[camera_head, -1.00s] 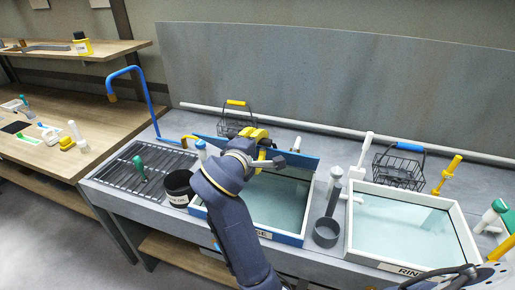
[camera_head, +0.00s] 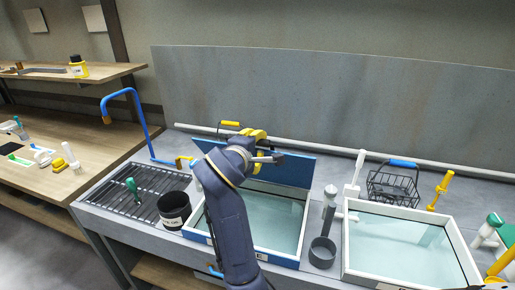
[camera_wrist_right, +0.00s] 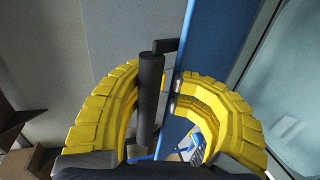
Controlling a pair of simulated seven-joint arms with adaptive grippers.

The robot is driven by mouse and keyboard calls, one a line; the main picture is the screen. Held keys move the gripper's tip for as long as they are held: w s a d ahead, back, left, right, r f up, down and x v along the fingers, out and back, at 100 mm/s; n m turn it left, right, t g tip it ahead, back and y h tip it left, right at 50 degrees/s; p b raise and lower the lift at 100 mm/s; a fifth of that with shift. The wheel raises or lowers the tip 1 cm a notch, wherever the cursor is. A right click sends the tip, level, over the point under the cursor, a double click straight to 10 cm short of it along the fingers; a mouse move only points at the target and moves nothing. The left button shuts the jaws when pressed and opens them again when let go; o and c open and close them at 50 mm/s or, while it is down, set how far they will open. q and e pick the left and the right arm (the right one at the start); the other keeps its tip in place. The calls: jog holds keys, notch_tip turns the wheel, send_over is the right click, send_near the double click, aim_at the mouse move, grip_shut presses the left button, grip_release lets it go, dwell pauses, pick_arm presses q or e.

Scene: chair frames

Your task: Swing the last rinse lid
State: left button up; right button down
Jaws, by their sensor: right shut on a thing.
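The blue lid (camera_head: 293,170) stands raised and steeply tilted along the back edge of the left water-filled tub (camera_head: 302,232), whose front label is partly covered by my arm. My right gripper (camera_head: 258,138) is at the lid's upper edge, its yellow fingers wrapped round something there. In the right wrist view, the yellow fingers (camera_wrist_right: 150,95) are shut on the dark bar handle (camera_wrist_right: 150,105), which is fixed beside the blue lid panel (camera_wrist_right: 197,55). The right tub (camera_head: 455,245) holds water and has no lid over it. My left gripper is not in view.
A black pot (camera_head: 174,209) and a ribbed drainboard (camera_head: 150,197) lie left of the tub. A grey cup-shaped holder (camera_head: 322,252) stands between the tubs. A blue faucet (camera_head: 137,112) rises at left.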

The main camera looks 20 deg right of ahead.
jog(key=shift+w+r+y, duration=0.15)
jog(key=shift+w+r, duration=0.1)
jog(key=shift+w, duration=0.35)
jog(key=shift+w+r+y, duration=0.2)
jog(key=shift+w+r, duration=0.1)
jog(key=shift+w, duration=0.25)
jog(key=shift+w+r+y, duration=0.15)
jog(key=shift+w+r, duration=0.1)
jog(key=shift+w, duration=0.35)
jog(key=c, duration=2.1)
grip_release()
jog(key=shift+w+d+r, duration=0.2)
jog(key=shift+w+d, duration=0.1)
jog(key=shift+w, duration=0.15)
jog(key=shift+w+d+r, duration=0.15)
jog(key=shift+w+d, duration=0.1)
jog(key=shift+w, duration=0.2)
jog(key=shift+o, duration=0.3)
jog(key=shift+w+d+r, duration=0.25)
jog(key=shift+w+d, duration=0.2)
jog(key=shift+w, duration=0.05)
jog(key=shift+w+d+r, duration=0.2)
jog(key=shift+w+d, duration=0.25)
jog(key=shift+w, duration=0.05)
jog(key=o, duration=1.1)
jog(key=shift+w+f, duration=0.1)
jog(key=shift+o, duration=1.4)
jog(key=shift+d, duration=0.1)
